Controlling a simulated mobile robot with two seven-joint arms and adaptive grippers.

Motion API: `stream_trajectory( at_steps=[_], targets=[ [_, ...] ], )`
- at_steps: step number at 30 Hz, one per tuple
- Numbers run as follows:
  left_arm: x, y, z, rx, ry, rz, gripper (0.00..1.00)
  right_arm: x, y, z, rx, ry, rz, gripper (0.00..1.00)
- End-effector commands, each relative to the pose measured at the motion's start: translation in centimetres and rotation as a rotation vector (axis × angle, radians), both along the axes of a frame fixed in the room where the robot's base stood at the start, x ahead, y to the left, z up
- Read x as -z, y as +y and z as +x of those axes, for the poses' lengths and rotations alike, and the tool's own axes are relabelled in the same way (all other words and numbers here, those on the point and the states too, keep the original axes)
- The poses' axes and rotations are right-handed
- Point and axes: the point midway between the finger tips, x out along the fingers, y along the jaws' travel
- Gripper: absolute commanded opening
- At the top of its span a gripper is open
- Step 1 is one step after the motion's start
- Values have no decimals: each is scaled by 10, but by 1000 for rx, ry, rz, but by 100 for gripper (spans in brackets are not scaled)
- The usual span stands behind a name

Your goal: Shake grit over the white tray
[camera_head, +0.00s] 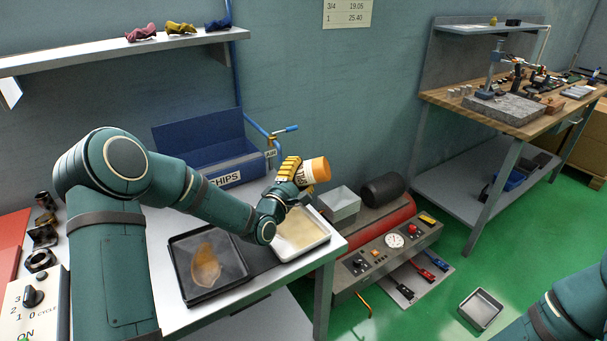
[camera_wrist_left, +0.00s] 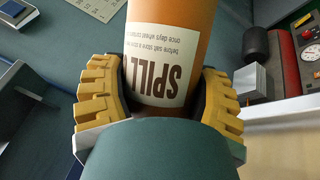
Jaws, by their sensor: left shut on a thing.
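My left gripper (camera_head: 291,171) is shut on an orange shaker can (camera_head: 315,170) with a white label. The can is held tilted above the white tray (camera_head: 306,250). In the left wrist view the yellow-padded fingers (camera_wrist_left: 160,88) grip both sides of the can (camera_wrist_left: 175,25), and the label reads "SPILL". Tan material covers the part of the tray floor that shows; my forearm and gripper hide some of the tray. No falling grit can be made out. My right arm shows at the lower right, with its gripper out of view.
A black tray (camera_head: 179,262) with a brown patch lies left of the white tray. A blue chips bin (camera_head: 205,137) stands behind. A grey box (camera_head: 340,203) and a red tank (camera_head: 385,220) are to the right. A shelf (camera_head: 60,61) hangs above.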

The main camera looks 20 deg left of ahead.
Motion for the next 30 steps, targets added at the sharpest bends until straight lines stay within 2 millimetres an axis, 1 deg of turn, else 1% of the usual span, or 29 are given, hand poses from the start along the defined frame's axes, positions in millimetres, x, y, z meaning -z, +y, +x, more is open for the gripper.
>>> stream_trajectory(
  at_steps=[21,30],
  targets=[
    [0,18,-26,0,-1,-1,22,0,0,0,0,0,0,47],
    [0,20,-27,0,-1,-1,22,0,0,0,0,0,0,47]
  ],
)
